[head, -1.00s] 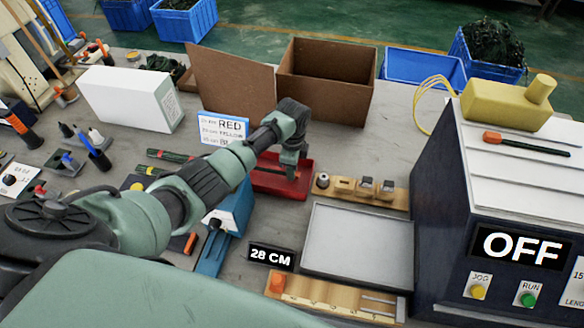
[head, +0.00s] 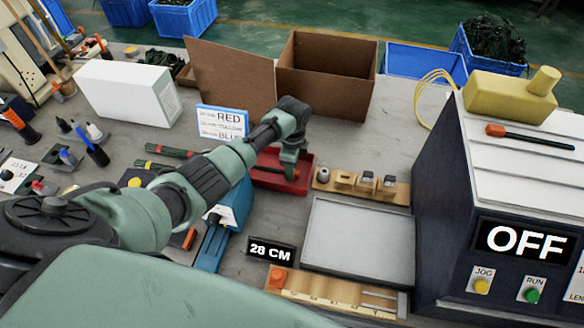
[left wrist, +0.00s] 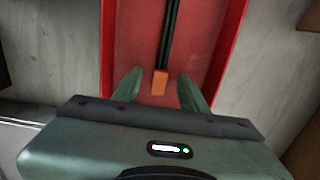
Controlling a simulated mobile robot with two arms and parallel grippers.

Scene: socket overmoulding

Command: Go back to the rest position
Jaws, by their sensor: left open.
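My left gripper (head: 290,173) is over the red tray (head: 305,180) in the head view. In the left wrist view its two fingers (left wrist: 160,90) are apart with nothing between them touching. A black cable with an orange end (left wrist: 160,82) lies in the red tray (left wrist: 122,40), below and between the fingertips. The arm hides part of the tray in the head view. My right gripper is in neither view.
A dark machine (head: 445,200) with an OFF display stands at the right. A grey tray (head: 358,240), a wooden block with small parts (head: 340,182) and a 28 CM sign (head: 271,251) are nearby. An open cardboard box (head: 325,95) stands behind.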

